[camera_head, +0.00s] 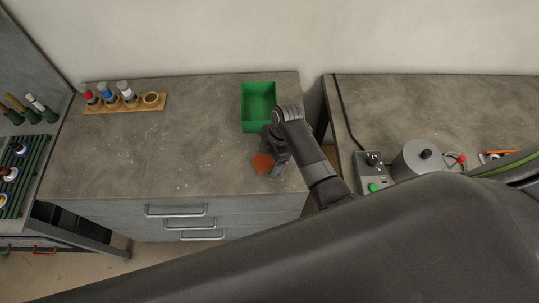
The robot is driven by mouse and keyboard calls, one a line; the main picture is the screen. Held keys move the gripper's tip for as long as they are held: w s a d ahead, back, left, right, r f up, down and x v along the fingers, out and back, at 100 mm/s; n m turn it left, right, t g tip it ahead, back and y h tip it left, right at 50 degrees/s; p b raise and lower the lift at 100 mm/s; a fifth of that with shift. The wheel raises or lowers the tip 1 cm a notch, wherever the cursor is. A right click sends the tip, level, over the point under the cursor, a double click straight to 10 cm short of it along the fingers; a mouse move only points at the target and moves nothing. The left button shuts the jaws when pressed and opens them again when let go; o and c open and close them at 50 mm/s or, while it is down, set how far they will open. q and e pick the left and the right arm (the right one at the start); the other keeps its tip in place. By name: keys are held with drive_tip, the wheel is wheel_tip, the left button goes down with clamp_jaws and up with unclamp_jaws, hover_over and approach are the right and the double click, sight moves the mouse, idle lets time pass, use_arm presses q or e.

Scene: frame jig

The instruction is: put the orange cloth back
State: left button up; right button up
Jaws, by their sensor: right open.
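The orange cloth (262,163) lies as a small crumpled patch on the grey worktop, near its right end. My right gripper (269,158) is open, right at the cloth and partly covering it. I cannot tell whether the fingers touch it. A green open bin (258,127) stands just behind the gripper, and the part of it that shows inside looks empty. My left gripper is not in view.
A wooden holder (127,106) with several coloured-cap bottles stands at the back left of the worktop (190,160). A gap separates it from the right bench (420,110), which holds a control box (373,173) and a grey round device (418,158). The middle of the worktop is clear.

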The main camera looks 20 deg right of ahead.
drive_tip(key=b+v, duration=0.1)
drive_tip(key=v, duration=1.1)
drive_tip(key=shift+r, duration=0.15)
